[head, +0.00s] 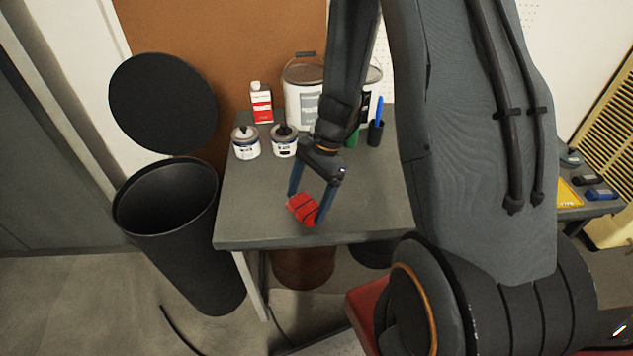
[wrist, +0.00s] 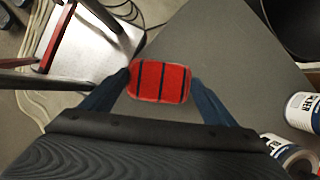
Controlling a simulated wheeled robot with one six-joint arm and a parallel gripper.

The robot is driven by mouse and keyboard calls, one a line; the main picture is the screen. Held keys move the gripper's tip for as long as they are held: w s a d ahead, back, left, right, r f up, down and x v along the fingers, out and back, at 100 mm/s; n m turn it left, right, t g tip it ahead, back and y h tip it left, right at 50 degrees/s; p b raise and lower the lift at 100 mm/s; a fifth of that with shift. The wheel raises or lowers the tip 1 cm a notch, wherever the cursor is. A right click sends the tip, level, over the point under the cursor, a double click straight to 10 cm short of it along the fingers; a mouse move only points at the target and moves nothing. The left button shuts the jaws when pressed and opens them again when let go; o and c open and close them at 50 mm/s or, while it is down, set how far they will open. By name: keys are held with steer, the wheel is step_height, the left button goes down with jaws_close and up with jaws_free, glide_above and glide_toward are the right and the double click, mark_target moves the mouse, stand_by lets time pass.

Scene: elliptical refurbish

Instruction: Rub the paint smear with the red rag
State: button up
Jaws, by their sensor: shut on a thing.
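The red rag (head: 303,208) is a small red bundle with dark stripes. My gripper (head: 306,203) is shut on it, one blue finger on each side, above the front part of the grey table. In the wrist view the rag (wrist: 160,82) sits between the two blue fingers of my gripper (wrist: 160,86), with the grey tabletop beyond it. I cannot tell from these frames whether the rag touches the tabletop. No paint smear is visible; it may be hidden under the rag or the arm.
The grey table (head: 250,210) has paint cans (head: 245,143), a red-and-white bottle (head: 261,103), a large white bucket (head: 303,100) and a dark cup with a blue tool (head: 376,130) at the back. An open black bin (head: 170,240) stands left. The table's front left is clear.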

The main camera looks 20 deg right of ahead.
steer(key=shift+a+r+p, duration=0.1)
steer(key=shift+r+p, duration=2.05)
steer(key=shift+r, duration=0.5)
